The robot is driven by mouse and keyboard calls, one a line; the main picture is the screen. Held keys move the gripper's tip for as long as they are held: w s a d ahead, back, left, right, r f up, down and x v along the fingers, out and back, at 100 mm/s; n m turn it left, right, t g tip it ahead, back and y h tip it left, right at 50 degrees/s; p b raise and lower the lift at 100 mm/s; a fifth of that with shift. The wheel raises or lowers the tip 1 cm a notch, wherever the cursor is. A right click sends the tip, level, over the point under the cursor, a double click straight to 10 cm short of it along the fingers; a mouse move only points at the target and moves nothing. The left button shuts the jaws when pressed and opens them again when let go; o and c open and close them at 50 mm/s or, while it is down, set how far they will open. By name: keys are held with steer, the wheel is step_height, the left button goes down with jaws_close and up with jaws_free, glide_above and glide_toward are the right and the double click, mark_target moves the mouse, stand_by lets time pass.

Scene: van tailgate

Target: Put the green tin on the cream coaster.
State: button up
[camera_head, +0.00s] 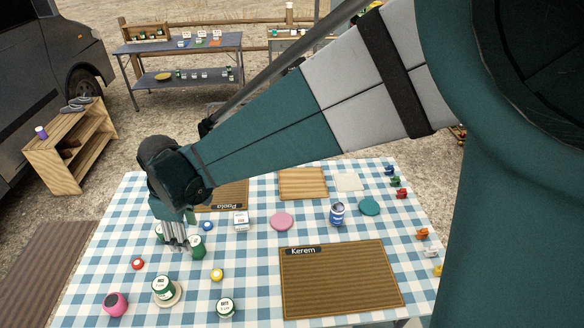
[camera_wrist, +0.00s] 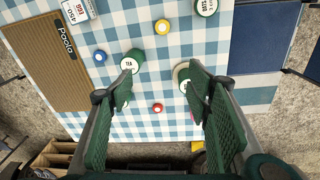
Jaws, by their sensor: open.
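A green tin (camera_head: 163,288) with a white lid stands on the round cream coaster (camera_head: 179,299) at the front left of the table. In the wrist view the right finger partly hides this tin (camera_wrist: 184,86) and coaster (camera_wrist: 177,73). A second green tin, marked TEA (camera_head: 197,247), stands close beside my gripper (camera_head: 178,247); it also shows in the wrist view (camera_wrist: 137,57). A third, marked OATS (camera_head: 226,308), stands near the front edge. In the wrist view my gripper (camera_wrist: 160,88) is open, with nothing held between its fingers. A green shape behind it is unclear.
Small red (camera_head: 138,264), yellow (camera_head: 217,274) and blue (camera_head: 207,226) items lie around the tins. A pink round item (camera_head: 116,304) stands front left. The Kerem mat (camera_head: 340,282) and pink disc (camera_head: 282,221) lie to the right. Some checked cloth between items is clear.

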steer(key=d+r+m+t, duration=0.1)
steer(key=d+r+m, duration=0.35)
steer(key=d, duration=0.85)
steer(key=d+r+m+t, duration=0.25)
steer(key=d+r, duration=0.35)
steer(key=d, duration=0.7)
steer(key=s+d+m+t, duration=0.1)
steer(key=s+d+m, duration=0.2)
steer(key=d, duration=0.4)
steer(key=s+d+r+m, duration=0.1)
steer(key=s+d+m, duration=0.2)
steer(key=d, duration=0.4)
steer(key=s+d+m+t+h, duration=0.1)
steer(key=s+d+m, duration=0.2)
steer(key=d, duration=0.4)
steer(key=shift+s+r+t, duration=0.25)
steer(key=shift+s+t, duration=0.1)
steer(key=shift+s, duration=0.4)
